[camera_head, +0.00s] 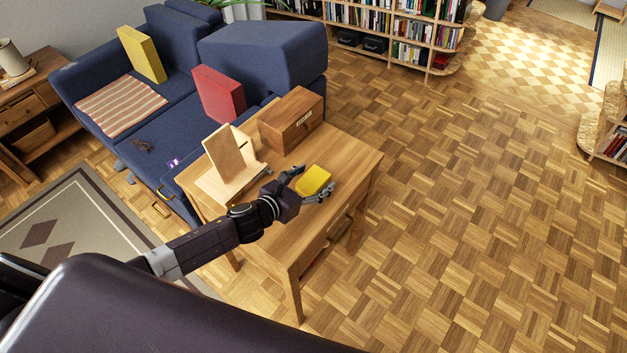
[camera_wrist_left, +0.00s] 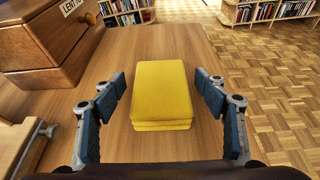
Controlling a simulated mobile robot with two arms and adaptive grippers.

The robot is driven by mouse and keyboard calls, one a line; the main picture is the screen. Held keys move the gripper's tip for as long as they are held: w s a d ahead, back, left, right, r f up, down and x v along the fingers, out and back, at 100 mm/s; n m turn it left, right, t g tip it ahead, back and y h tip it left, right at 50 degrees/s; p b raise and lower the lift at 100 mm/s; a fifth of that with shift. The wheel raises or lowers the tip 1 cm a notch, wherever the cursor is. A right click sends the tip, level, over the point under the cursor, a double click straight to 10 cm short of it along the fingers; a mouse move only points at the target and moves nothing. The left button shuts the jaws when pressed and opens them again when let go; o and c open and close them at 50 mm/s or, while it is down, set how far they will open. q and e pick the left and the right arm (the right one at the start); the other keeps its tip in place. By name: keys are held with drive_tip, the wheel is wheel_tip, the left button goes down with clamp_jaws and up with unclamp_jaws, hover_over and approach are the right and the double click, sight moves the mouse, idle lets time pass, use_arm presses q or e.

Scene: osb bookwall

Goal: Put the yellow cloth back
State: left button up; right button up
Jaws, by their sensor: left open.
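The yellow cloth (camera_head: 314,180) is a folded, flat stack on the wooden side table (camera_head: 352,165). It also shows in the left wrist view (camera_wrist_left: 160,92), lying between and beyond my fingers. My left gripper (camera_head: 310,184) is open around the near end of the cloth, one finger to each side. In the left wrist view the fingers (camera_wrist_left: 162,88) stand apart from the cloth, with bare tabletop visible on both sides. My right gripper is not in view.
A wooden box (camera_head: 290,120) with a label and knob stands behind the cloth. A wooden stand (camera_head: 229,156) is left of it. A blue sofa (camera_head: 170,125) with a yellow cushion (camera_head: 142,54) and red cushion (camera_head: 219,94) lies beyond. Open parquet floor (camera_head: 470,220) is to the right.

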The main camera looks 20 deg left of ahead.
use_arm(q)
drive_tip(key=c, duration=1.3)
drive_tip(key=shift+r, duration=0.1)
drive_tip(key=shift+c, duration=0.2)
